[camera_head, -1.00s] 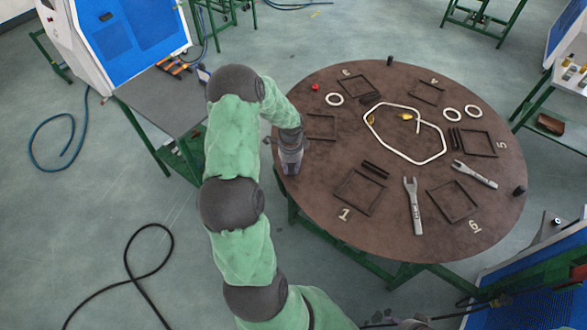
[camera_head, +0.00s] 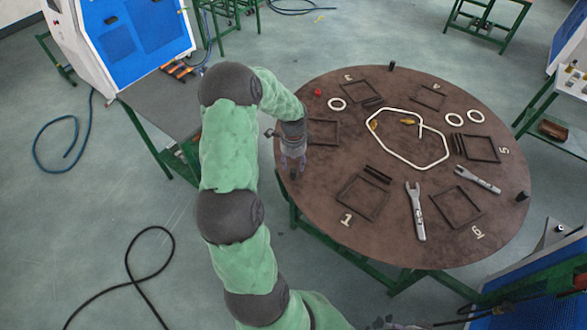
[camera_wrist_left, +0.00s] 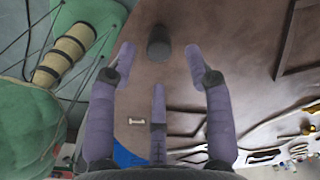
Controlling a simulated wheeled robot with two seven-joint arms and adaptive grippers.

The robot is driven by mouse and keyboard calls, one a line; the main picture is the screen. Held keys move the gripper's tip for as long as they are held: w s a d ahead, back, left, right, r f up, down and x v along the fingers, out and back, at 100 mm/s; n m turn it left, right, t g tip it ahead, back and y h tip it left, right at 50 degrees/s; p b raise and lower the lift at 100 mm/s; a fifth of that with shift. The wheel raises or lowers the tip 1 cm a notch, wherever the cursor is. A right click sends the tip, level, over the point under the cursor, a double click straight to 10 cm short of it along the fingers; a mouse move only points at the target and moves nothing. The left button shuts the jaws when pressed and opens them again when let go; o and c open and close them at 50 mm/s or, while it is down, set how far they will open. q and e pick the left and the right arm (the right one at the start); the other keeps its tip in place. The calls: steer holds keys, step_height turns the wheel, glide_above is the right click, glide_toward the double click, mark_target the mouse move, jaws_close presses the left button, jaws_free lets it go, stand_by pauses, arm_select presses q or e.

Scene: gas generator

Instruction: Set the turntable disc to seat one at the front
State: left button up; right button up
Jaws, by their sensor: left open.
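The turntable disc (camera_head: 400,165) is a round brown plate with numbered square frames on it. Seat one (camera_head: 362,197), marked by a pale "1" (camera_head: 346,219), lies at the near left of the disc. The "6" (camera_head: 477,233) is at the near right. My left gripper (camera_head: 292,168) is over the disc's left edge, fingers pointing down, open. In the left wrist view a dark round peg (camera_wrist_left: 158,42) stands on the disc just beyond and between the spread fingertips (camera_wrist_left: 160,58). I cannot tell whether a finger touches it. My right gripper is not in view.
Two wrenches (camera_head: 416,212), several white rings (camera_head: 454,119), a bent white loop (camera_head: 410,160) and a small red piece (camera_head: 317,92) lie on the disc. Dark pegs stand at its right edge (camera_head: 521,196) and far edge (camera_head: 391,66). A blue-panelled machine (camera_head: 125,35) stands at the upper left.

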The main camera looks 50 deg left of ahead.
arm_select(q)
step_height(320, 180, up, 6)
steer(key=shift+r, duration=0.2)
stand_by(0.7)
